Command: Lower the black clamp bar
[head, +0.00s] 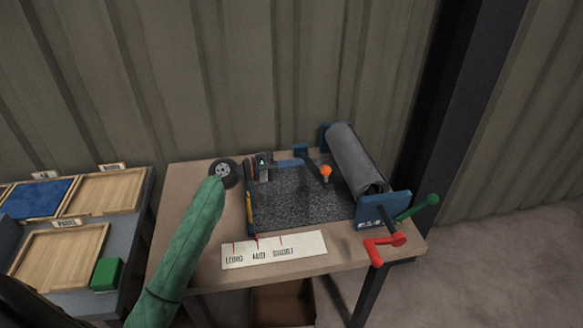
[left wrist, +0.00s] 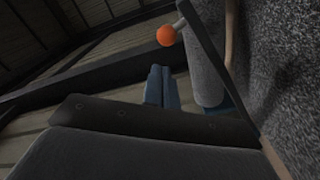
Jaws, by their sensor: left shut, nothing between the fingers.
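The black clamp bar (head: 313,171) runs slantwise across the grey fibre sheet (head: 295,205) on the bench, near the roll. An orange ball knob (head: 325,171) is at its handle; in the left wrist view the knob (left wrist: 167,36) sits beside the dark bar (left wrist: 212,50). The bar looks raised above the sheet, though its exact angle is hard to tell. My left gripper (head: 300,162) has its blue fingers together and empty, just left of the bar and knob. The fingers (left wrist: 160,88) show shut in the left wrist view, apart from the knob. My right gripper is out of view.
A grey roll (head: 356,158) in blue brackets (head: 384,210), with a red crank (head: 384,246) and a green handle (head: 418,208), stands at the right. A length card (head: 274,249) lies at the bench front. Wooden trays (head: 60,258) and a green block (head: 107,273) are at left.

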